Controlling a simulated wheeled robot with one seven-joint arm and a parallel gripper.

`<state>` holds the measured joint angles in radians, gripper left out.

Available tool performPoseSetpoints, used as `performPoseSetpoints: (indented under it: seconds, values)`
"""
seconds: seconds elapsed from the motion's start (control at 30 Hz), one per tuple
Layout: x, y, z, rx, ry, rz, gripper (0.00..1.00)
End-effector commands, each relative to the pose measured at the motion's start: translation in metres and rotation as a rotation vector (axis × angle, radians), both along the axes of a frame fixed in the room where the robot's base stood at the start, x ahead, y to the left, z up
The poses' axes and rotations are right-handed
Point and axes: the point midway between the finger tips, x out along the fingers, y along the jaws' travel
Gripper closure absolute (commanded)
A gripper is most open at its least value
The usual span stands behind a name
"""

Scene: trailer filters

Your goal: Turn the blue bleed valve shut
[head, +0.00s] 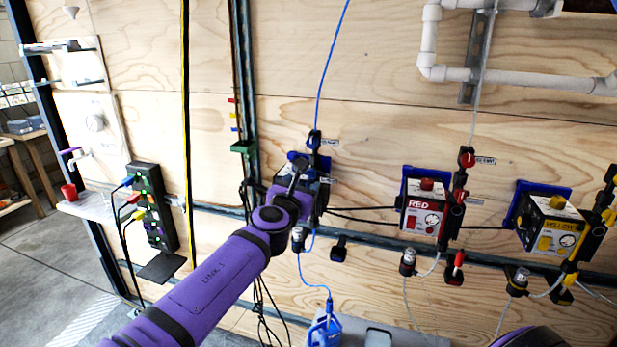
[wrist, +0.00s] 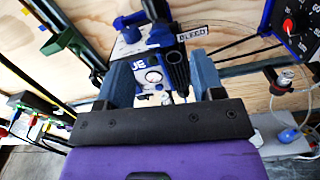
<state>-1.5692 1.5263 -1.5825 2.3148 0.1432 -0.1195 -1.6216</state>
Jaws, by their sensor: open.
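The blue bleed valve (head: 314,140) is on the wood wall at the upper right of the blue filter unit, beside a small label. In the wrist view the blue valve (wrist: 161,37) shows just left of the BLEED label (wrist: 192,33), beyond my fingertips. Which way its handle points is hard to tell. My gripper (wrist: 163,72) is open, with one finger on each side of the view. The blue unit's gauge and a black upright cylinder show between the fingers, with no clear contact. In the head view my gripper (head: 298,172) covers most of the blue unit.
A red unit (head: 424,212) and a yellow unit (head: 548,222) hang to the right, each with its own valve. A blue hose (head: 329,60) runs above the blue valve. A black power strip (head: 153,207) is at left. White pipes (head: 430,45) are at upper right.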

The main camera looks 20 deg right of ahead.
Motion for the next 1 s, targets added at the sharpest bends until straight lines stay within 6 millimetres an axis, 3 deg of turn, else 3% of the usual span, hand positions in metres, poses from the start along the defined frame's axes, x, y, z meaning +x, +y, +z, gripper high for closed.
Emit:
performPoseSetpoints:
  seconds: [0.3, 0.77, 0.8, 1.0]
  values:
    - [0.037, -0.027, 0.000, 0.000, 0.002, -0.002, 0.39]
    - [0.046, -0.034, 0.000, 0.001, 0.001, 0.000, 0.39]
    - [0.046, -0.034, 0.000, 0.001, 0.001, 0.000, 0.41]
    - [0.046, -0.034, 0.000, 0.001, 0.001, 0.000, 0.87]
